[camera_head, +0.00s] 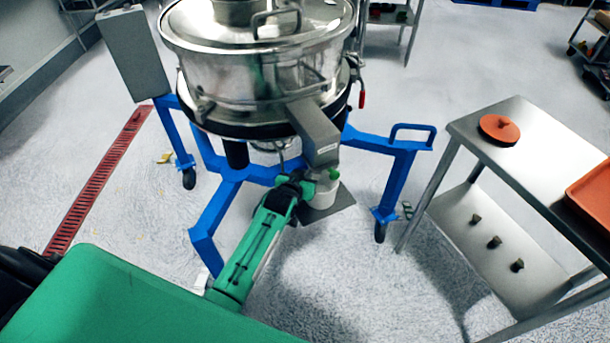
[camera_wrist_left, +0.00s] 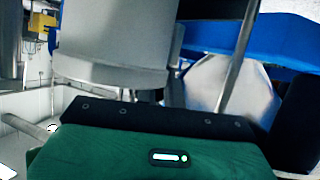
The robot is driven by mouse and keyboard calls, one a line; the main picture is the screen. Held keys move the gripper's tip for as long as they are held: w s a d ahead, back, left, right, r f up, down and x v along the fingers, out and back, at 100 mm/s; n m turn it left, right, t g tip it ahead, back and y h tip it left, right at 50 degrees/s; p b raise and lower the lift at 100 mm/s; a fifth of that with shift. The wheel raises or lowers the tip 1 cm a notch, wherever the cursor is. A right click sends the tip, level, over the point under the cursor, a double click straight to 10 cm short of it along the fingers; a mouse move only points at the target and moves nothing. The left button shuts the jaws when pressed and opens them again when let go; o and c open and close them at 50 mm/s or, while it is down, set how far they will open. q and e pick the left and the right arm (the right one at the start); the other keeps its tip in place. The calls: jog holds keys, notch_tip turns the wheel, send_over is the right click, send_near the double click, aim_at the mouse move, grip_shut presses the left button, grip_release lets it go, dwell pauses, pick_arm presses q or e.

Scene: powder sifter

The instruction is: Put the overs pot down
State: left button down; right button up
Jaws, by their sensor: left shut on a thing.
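The overs pot (camera_head: 323,193) is a small pale pot below the sifter's slanted metal outlet chute (camera_head: 316,138). My left gripper (camera_head: 308,187) reaches in from the lower left and is shut on the pot's side. A small grey plate (camera_head: 342,203) shows beneath the pot; I cannot tell whether the pot touches it. In the left wrist view a pale rounded body (camera_wrist_left: 112,45), which looks like the pot, fills the upper left close to the gripper. The fingertips are hard to make out there. My right gripper is not in view.
The steel sifter (camera_head: 255,75) stands above on a blue wheeled frame (camera_head: 395,175). A steel cart (camera_head: 535,140) at the right holds an orange lid (camera_head: 499,128), an orange tray (camera_head: 594,190) and small dark pieces on its lower shelf. Floor between frame and cart is clear.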

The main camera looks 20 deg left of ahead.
pick_arm(q)
jog(key=shift+f, duration=0.15)
jog(key=c, duration=1.5)
grip_release()
